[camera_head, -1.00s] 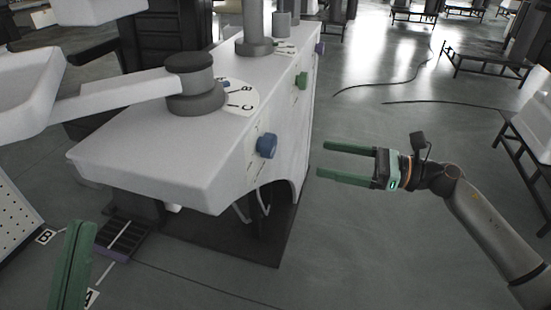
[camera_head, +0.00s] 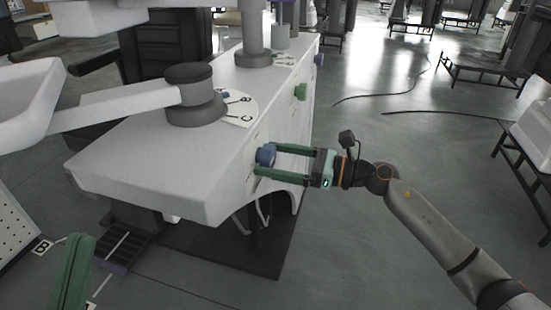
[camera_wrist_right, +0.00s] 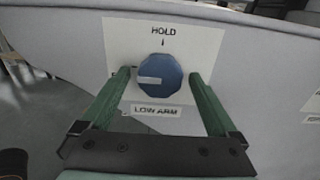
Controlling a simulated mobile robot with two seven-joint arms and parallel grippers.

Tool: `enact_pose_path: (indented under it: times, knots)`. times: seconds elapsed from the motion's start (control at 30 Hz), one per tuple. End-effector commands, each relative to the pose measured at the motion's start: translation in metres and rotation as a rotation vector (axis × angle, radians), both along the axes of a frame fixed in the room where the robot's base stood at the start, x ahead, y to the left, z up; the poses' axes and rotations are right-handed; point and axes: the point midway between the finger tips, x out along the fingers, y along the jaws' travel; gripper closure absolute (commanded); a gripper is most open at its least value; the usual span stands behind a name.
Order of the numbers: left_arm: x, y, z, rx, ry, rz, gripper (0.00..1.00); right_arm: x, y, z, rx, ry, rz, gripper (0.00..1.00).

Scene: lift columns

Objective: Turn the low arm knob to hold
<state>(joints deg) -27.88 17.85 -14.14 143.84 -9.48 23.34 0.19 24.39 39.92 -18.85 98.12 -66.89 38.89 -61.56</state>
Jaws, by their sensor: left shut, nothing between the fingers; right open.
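The low arm knob is a blue faceted knob (camera_head: 265,155) on the side face of the white machine. In the right wrist view the knob (camera_wrist_right: 159,76) sits on a plate (camera_wrist_right: 208,42) reading HOLD above and LOW ARM below. Its pale pointer bar lies level and points left, away from the HOLD mark at the top. My right gripper (camera_head: 268,161) is open, its green fingers on either side of the knob; I cannot tell whether they touch it. In the right wrist view its fingertips (camera_wrist_right: 160,74) flank the knob. My left gripper (camera_head: 78,240) is shut and empty at the lower left.
The white machine (camera_head: 150,155) carries a jointed arm and a dial lettered B and C. A green knob (camera_head: 300,91) and a further blue knob (camera_head: 319,60) are farther along the same side. A dark pedal (camera_head: 122,246) stands on the floor.

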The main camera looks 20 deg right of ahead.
Motion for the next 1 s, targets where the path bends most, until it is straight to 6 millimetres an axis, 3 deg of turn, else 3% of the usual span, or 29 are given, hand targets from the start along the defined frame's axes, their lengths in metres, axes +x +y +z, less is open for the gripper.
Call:
enact_pose_path:
  times: [0.1, 0.83, 1.0]
  knots:
    - [0.0000, -0.0001, 0.0000, 0.000, 0.000, 0.000, 1.00, -0.0001, -0.0001, 0.0001, 0.000, 0.000, 0.000, 0.05]
    - [-0.0001, -0.0002, 0.0000, 0.000, -0.001, -0.001, 1.00, -0.0003, -0.0006, 0.0001, 0.000, 0.000, 0.000, 0.87]
    - [-0.0002, -0.0002, 0.0010, 0.001, -0.001, 0.000, 1.00, -0.0003, -0.0006, 0.0004, 0.004, 0.006, 0.000, 0.89]
